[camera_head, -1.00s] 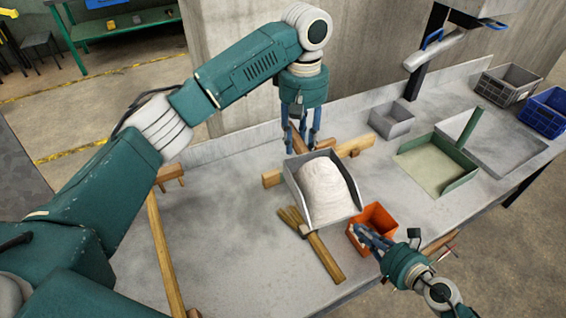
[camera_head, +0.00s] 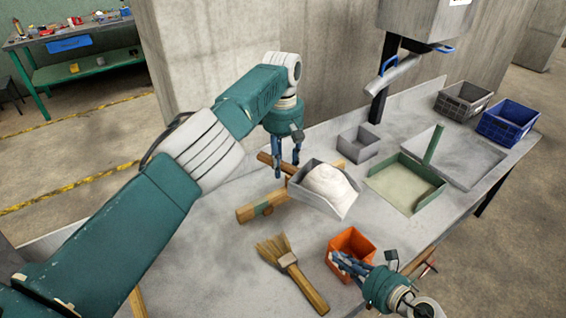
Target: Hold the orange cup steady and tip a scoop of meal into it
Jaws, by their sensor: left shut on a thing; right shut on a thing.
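The grey metal scoop (camera_head: 345,208) is heaped with pale meal (camera_head: 328,182). It is held in the air by its wooden handle (camera_head: 270,160), its open mouth to the right and front. My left gripper (camera_head: 288,165) is shut on that handle from above. The orange cup (camera_head: 352,241) stands upright in front of the scoop, below it in the picture and apart from it. My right gripper (camera_head: 346,264) is shut on the cup's near side. Its fingers hide part of the near wall, and the cup's bottom is not visible.
A wooden brush (camera_head: 303,289) lies left of the cup. A wooden block (camera_head: 250,212) is behind it on the workbench (camera_head: 200,255). A small grey bin (camera_head: 358,150), a green-edged tray (camera_head: 402,207) and two crates (camera_head: 464,106) (camera_head: 507,126) are farther back and right.

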